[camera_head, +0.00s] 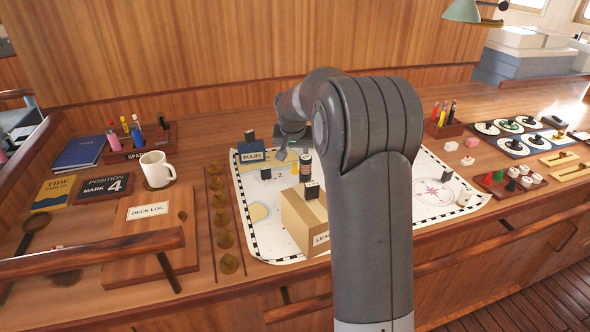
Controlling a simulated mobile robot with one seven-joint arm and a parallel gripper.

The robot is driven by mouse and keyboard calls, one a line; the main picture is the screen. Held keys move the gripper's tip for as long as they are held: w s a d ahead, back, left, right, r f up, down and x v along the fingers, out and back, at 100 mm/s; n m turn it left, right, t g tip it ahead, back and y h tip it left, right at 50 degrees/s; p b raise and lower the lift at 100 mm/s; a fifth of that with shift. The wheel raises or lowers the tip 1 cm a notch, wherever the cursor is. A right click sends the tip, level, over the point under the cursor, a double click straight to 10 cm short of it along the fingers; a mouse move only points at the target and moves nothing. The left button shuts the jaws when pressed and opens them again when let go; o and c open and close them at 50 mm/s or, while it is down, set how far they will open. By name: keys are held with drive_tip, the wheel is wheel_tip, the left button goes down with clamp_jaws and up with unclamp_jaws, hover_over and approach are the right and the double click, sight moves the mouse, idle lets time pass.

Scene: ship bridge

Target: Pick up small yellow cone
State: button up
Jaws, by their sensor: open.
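I cannot make out a small piece that is plainly a yellow cone. Several brass-yellow, cone-like pieces stand in a row left of the chart, the nearest one (228,263) at the front end. My arm also covers the middle of the chart.
A white mug (157,169) and a deck log (145,222) are left. A wooden rail (90,254) crosses the front left.

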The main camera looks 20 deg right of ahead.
sight(295, 163)
drive_tip(key=x, duration=0.7)
drive_tip(key=shift+w+a+f, duration=0.1)
drive_tip(key=shift+w+f, duration=0.05)
drive_tip(key=shift+w, duration=0.1)
drive_tip(key=c, duration=0.9)
